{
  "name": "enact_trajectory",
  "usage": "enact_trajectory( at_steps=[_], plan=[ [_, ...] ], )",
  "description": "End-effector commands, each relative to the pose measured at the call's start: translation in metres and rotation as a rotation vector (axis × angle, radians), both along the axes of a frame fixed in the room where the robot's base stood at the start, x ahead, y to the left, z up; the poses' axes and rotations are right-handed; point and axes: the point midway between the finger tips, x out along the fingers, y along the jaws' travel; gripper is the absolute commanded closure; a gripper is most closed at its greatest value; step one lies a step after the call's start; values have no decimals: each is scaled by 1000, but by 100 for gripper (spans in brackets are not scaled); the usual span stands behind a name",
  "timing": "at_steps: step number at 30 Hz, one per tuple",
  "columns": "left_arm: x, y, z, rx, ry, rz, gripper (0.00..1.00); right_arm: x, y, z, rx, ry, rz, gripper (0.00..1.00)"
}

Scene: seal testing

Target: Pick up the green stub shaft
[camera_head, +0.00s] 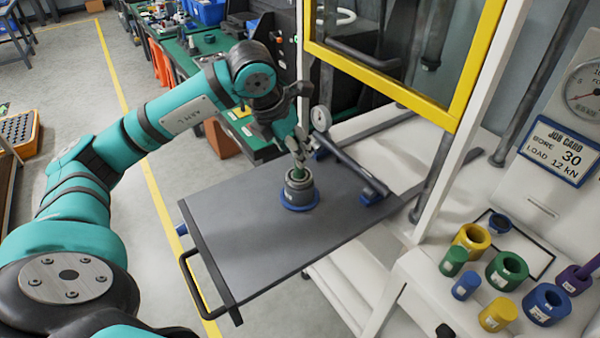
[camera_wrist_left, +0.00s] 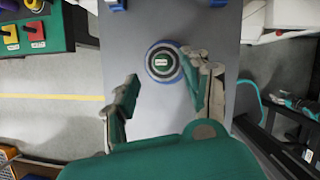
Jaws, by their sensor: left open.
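A green piece with a white label (camera_wrist_left: 162,61) sits in the centre of a grey round housing (camera_head: 300,190) with a blue base, on the grey sliding plate. Only a little green shows there in the head view. A solid green cylinder (camera_head: 453,262) also stands on the white bench at right, beside a thick green ring (camera_head: 507,270). My left gripper (camera_head: 299,158) is open, close above the housing. In the left wrist view, its fingers (camera_wrist_left: 165,83) are apart, with the labelled green piece seen beyond the gap between them.
The plate (camera_head: 245,240) has a black handle at its front left. A yellow-edged guard (camera_head: 385,85) hangs above right. Blue, yellow and purple parts crowd the right bench.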

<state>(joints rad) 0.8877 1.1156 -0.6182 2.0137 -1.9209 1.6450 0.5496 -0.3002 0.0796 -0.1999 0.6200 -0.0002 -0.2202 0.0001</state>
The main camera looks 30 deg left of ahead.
Motion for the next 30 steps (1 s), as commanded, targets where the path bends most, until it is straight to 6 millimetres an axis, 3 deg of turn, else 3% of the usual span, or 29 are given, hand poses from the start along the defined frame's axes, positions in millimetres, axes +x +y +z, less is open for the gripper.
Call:
enact_trajectory(
  at_steps=[7,15,23,30],
  plan=[
    [6,-2,-15,-1,3,0,52,0,0,10,0,0,0,52],
    [20,-5,-50,-1,1,0,52,0,0,24,0,0,0,52],
    [22,-5,-55,0,-2,-1,52,0,0,24,0,-1,-1,52],
    [22,-5,-54,0,-2,-1,80,0,0,24,0,-1,0,52]
  ],
)
